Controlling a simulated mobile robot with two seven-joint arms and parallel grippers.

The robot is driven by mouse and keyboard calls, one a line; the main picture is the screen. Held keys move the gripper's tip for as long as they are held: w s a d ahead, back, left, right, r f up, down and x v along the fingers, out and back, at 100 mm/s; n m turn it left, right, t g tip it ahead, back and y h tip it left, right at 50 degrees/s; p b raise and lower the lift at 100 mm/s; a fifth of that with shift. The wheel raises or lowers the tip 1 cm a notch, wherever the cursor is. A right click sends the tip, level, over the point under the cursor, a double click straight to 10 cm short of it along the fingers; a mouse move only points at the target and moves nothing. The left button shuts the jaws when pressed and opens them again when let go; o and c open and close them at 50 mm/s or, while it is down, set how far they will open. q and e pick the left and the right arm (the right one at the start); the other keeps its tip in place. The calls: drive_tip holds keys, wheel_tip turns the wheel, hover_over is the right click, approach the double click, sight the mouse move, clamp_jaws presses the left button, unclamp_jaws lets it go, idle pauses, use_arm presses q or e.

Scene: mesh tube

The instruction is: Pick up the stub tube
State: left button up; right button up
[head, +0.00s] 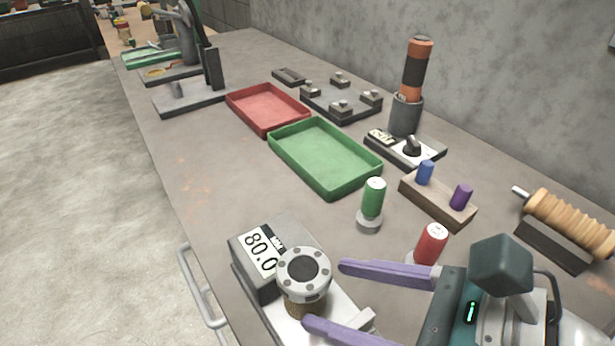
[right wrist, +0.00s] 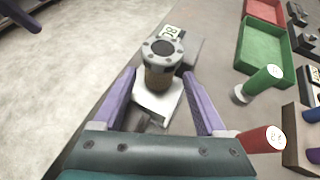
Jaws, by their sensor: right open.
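The stub tube (head: 304,272) stands upright on the white plate of a device reading 80.0. It has a grey bolted flange with a dark round opening and a brown mesh body; it also shows in the right wrist view (right wrist: 160,62). My right gripper (head: 325,292) is open, with its purple fingers pointing at the tube. In the right wrist view its fingertips (right wrist: 158,74) lie on either side of the mesh body, and nothing is gripped. A dark purple piece, seemingly of my left gripper (right wrist: 20,16), shows at the top left of the right wrist view, cut off.
The device's grey display block (head: 268,252) stands just behind the tube. A red cylinder (head: 431,244) stands close beside my right gripper, and a green cylinder (head: 373,198) behind it. A green tray (head: 322,185) and a red tray (head: 266,122) lie farther back. The bench's left strip is clear.

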sight(322, 289)
drive_tip(key=x, duration=0.3)
drive_tip(key=shift+w+a, duration=0.15)
drive_tip(key=shift+r, duration=0.1)
drive_tip(key=shift+c, duration=0.3)
clamp_jaws()
